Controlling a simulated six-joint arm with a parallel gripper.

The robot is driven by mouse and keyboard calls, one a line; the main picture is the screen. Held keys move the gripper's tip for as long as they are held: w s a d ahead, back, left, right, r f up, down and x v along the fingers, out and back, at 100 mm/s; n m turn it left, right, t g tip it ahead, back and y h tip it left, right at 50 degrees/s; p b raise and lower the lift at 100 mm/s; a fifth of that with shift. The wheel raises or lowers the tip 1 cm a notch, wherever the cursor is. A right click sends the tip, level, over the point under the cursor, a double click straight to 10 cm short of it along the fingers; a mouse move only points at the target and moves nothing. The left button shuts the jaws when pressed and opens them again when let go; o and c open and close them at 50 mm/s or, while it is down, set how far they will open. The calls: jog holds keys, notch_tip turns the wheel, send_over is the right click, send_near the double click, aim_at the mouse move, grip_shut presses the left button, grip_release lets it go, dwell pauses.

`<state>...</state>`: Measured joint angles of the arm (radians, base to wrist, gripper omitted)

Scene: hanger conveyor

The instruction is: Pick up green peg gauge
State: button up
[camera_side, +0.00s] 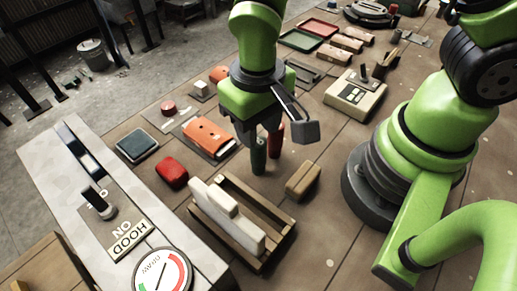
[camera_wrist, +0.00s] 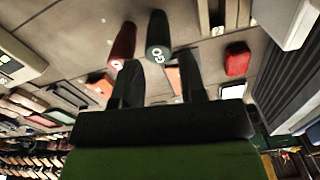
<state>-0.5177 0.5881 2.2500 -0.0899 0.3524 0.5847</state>
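The green peg gauge (camera_side: 258,158) stands upright on the bench below my gripper (camera_side: 261,130) in the side view. In the wrist view the green peg gauge (camera_wrist: 158,32) shows a "GO" mark on its end and lies between the lines of my two fingertips (camera_wrist: 160,62). A red peg gauge (camera_side: 275,141) stands close beside it, and it also shows in the wrist view (camera_wrist: 123,40). My gripper is open with a gap between the fingers. Whether a finger touches either peg cannot be told.
A wooden rack (camera_side: 262,224) with pale slabs stands in front of the pegs, and a small wooden block (camera_side: 303,181) lies to the right. A red block (camera_side: 172,171) and an orange piece (camera_side: 208,137) lie left. A beige box (camera_side: 354,95) sits behind right.

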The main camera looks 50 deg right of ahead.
aim_at(259, 141)
jog(key=shift+d+f, duration=0.1)
jog(key=shift+f, duration=3.2)
jog(key=shift+c, duration=0.2)
jog(key=c, duration=0.5)
